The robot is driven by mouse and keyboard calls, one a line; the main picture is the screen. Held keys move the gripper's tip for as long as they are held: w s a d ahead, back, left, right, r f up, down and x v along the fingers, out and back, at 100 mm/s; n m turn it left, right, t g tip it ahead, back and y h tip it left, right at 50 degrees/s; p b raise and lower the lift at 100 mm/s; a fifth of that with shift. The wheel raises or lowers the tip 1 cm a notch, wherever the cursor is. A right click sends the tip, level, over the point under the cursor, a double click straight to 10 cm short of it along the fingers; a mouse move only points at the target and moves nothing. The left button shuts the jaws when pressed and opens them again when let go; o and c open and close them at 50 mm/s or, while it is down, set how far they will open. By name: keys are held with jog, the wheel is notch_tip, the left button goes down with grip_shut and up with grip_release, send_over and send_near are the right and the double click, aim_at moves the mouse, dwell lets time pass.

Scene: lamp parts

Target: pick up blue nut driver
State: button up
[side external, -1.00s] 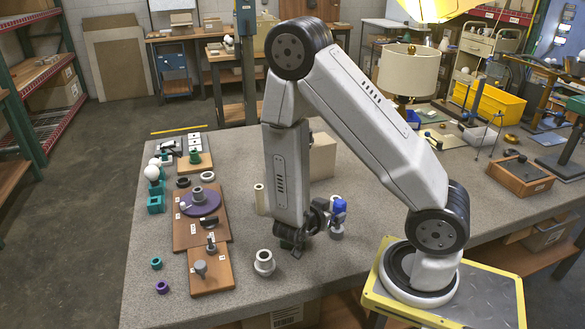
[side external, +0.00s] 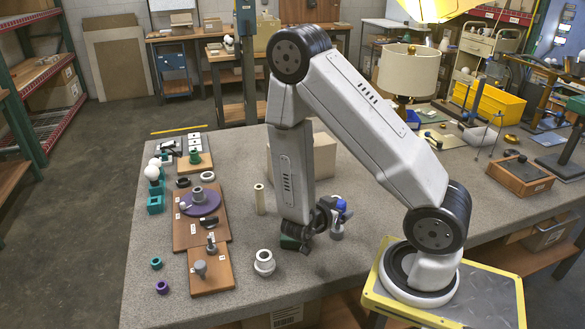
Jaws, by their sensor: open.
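The blue nut driver (side external: 342,206) is partly visible just right of my wrist, above a grey holder-like piece (side external: 337,231). Its shaft and the way it is supported are hard to make out. My gripper (side external: 304,244) is at the lower end of the arm, low over the table and left of the blue tool. Its fingers are dark and small in the picture. The jaws are open, and I see nothing held between them. My wrist hides part of the space between the gripper and the blue tool.
A dark green piece (side external: 289,243) lies beside my gripper. A white ringed fitting (side external: 264,262) and a cream tube (side external: 259,199) stand to the left. Wooden boards with parts (side external: 187,232) lie farther left. A beige box (side external: 324,156) stands behind my arm. The front table surface is clear.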

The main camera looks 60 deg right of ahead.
jog(key=shift+d, duration=0.1)
jog(key=shift+w+x, duration=0.1)
jog(key=shift+x, duration=1.15)
jog(key=shift+w+x, duration=0.15)
jog(key=shift+x, duration=1.1)
grip_shut()
